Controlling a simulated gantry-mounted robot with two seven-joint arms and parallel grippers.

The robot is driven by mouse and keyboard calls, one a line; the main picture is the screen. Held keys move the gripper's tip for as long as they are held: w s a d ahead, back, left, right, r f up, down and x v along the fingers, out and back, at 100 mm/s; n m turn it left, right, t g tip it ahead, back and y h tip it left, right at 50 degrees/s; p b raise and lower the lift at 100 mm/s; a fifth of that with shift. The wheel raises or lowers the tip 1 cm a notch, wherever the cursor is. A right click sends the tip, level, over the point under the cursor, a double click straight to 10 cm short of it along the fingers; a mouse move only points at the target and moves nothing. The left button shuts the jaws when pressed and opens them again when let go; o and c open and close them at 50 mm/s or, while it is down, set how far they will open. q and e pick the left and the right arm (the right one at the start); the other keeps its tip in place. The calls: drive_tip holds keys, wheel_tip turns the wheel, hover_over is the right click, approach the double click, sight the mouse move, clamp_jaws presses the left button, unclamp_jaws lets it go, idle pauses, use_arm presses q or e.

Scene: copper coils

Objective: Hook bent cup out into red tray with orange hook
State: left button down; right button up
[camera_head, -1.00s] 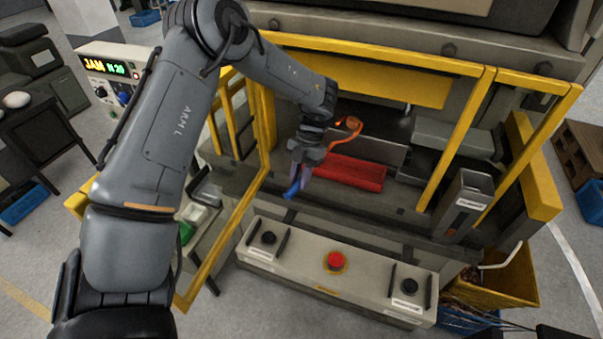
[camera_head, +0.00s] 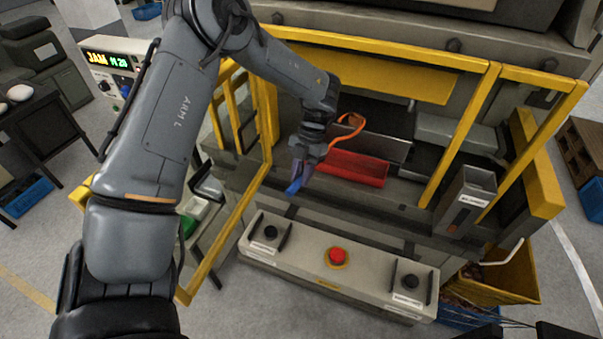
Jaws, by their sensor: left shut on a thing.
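My left gripper (camera_head: 302,178) is at the press opening, just left of the red tray, and is shut on the orange hook (camera_head: 347,126). The hook's orange curved end rises to the right of the gripper, above and behind the tray in the picture. A blue piece (camera_head: 294,187) sticks out below the fingers; it looks like the tool's handle end. The red tray (camera_head: 372,182) lies at the front of the opening, and its visible inside looks empty. I cannot make out the bent cup. My right gripper is not clearly in view.
Yellow guard bars (camera_head: 462,130) frame the opening, and an open yellow gate (camera_head: 228,240) stands at its left. A grey panel (camera_head: 385,147) stands behind the tray. Below is a control box (camera_head: 300,258) with a red button (camera_head: 337,256). A yellow bin (camera_head: 510,275) is at lower right.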

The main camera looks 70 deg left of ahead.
sight(295, 188)
use_arm(q)
drive_tip(key=shift+s+d, duration=0.25)
drive_tip(key=shift+s+d+p, duration=0.3)
drive_tip(key=shift+s+d, duration=0.9)
idle(0.5)
drive_tip(key=shift+w+a+r+p, duration=0.25)
drive_tip(key=shift+r+p, duration=0.15)
drive_tip(key=shift+r, duration=0.25)
idle(0.9)
